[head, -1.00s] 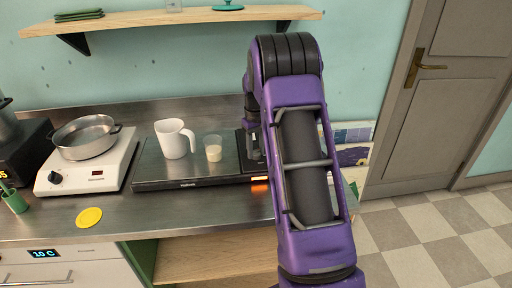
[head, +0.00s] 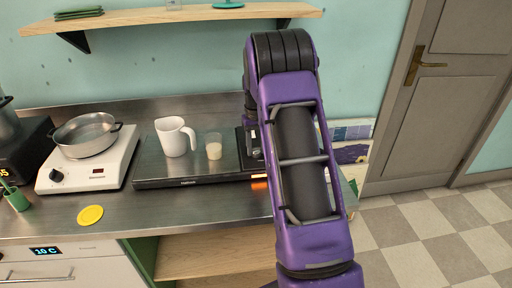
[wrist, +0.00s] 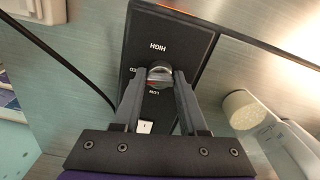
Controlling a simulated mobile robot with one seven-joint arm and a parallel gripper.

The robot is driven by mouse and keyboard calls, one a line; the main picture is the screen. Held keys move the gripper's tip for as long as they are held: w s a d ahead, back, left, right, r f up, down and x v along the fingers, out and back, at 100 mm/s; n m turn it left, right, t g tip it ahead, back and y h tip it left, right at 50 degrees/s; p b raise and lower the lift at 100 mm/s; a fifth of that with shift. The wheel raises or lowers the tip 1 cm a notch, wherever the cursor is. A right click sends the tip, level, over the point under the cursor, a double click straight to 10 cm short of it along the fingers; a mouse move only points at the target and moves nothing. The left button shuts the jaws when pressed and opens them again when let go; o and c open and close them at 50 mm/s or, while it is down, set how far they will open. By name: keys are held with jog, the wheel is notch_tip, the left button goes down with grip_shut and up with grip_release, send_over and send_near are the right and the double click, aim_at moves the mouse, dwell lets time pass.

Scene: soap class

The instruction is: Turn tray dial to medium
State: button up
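The tray dial (wrist: 160,75) is a small round metallic knob on a black control panel (wrist: 168,37) in the wrist view. The panel is marked HIGH, a partly covered word ending in ED, and LOW. A red mark shows at the dial's side towards LOW. My gripper (wrist: 160,73) has its two fingers apart, one on each side of the dial. They are very close to it; I cannot tell whether they touch. In the head view my gripper (head: 252,145) is over the right end of the warming tray (head: 160,161), and my arm hides the dial.
A white jug (head: 175,138) and a small glass (head: 213,147) stand on the tray, left of my gripper. A hot plate with a pan (head: 86,136) is further left. A yellow disc (head: 90,215) lies on the counter (head: 150,210), whose front is mostly clear.

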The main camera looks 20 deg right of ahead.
aim_at(256, 148)
jog(key=o, duration=0.4)
jog(key=shift+o, duration=0.2)
notch_tip(256, 148, up, 18)
jog(key=p, duration=0.1)
jog(key=shift+f+p, duration=0.25)
jog(key=shift+p, duration=0.05)
